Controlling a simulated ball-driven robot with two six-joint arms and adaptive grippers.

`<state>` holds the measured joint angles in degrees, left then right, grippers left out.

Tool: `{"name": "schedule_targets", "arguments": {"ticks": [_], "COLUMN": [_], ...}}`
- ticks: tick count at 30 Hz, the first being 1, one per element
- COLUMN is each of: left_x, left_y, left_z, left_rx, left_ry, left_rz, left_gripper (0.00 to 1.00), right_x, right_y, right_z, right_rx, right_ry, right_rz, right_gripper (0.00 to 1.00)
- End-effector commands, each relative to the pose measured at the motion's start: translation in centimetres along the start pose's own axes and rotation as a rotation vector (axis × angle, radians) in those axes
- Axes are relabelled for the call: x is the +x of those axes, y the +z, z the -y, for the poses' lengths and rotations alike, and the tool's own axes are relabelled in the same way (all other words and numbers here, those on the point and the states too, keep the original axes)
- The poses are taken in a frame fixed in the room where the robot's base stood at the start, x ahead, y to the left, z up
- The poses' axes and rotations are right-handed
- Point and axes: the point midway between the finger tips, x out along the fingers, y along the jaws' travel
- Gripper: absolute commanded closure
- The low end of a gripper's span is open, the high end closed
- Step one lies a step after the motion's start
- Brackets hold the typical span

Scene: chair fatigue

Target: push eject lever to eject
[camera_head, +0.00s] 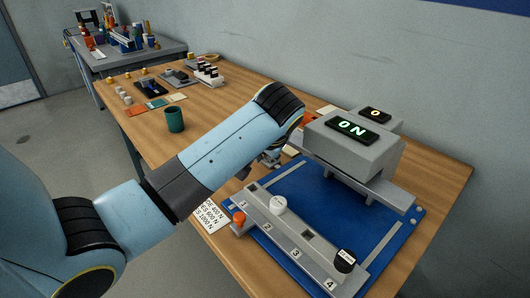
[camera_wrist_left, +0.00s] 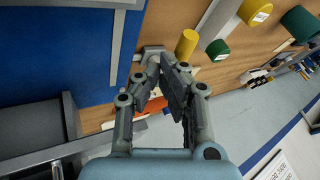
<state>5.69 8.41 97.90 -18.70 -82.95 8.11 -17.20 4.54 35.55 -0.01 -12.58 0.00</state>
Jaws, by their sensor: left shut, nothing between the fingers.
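A grey machine (camera_head: 350,145) with a lit "ON" display stands on a blue base plate (camera_head: 380,215) at the right of the table. A grey slotted bar (camera_head: 262,222) numbered 1 to 4 lies in front, with a white cap and a black cap on it. An orange knob (camera_head: 239,218) sits at the bar's left end. My left gripper (camera_head: 270,160) is low beside the machine, partly hidden by my arm. In the left wrist view its fingers (camera_wrist_left: 164,58) are shut and empty. An orange part (camera_wrist_left: 150,106) shows behind them; I cannot tell if they touch. My right gripper is not seen.
A teal cup (camera_head: 174,119) and a rack of black-capped items (camera_head: 208,72) stand further back on the wooden table. A printed sheet (camera_head: 211,213) lies at the table's near edge. Yellow (camera_wrist_left: 187,43) and green cylinders show in the left wrist view.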

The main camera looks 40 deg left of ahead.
Motion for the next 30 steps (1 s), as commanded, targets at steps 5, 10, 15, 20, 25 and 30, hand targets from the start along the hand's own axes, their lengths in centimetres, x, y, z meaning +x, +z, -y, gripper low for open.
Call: {"name": "schedule_targets", "arguments": {"ticks": [5, 10, 15, 20, 25, 30], "left_x": [0.0, -0.1, 0.0, 0.0, 0.1, 0.1], "left_y": [0.0, 0.1, 0.2, 0.3, 0.3, 0.5], "left_z": [0.1, 0.5, 0.5, 0.7, 1.0, 1.5], "left_rx": [0.004, 0.034, 0.053, 0.074, 0.1, 0.149], "left_ry": [0.001, 0.013, 0.024, 0.033, 0.044, 0.066], "left_rz": [-0.002, -0.014, -0.025, -0.035, -0.047, -0.067], "left_gripper": [1.0, 1.0, 1.0, 1.0, 1.0, 1.0], "right_x": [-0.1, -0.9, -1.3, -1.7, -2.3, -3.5], "right_y": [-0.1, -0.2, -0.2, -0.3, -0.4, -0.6], "right_z": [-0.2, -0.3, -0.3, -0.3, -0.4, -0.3], "right_rx": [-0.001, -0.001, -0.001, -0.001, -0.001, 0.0], "right_ry": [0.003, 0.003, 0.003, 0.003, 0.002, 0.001], "right_rz": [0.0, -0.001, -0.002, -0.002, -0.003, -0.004], "right_gripper": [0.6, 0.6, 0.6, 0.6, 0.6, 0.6]}}
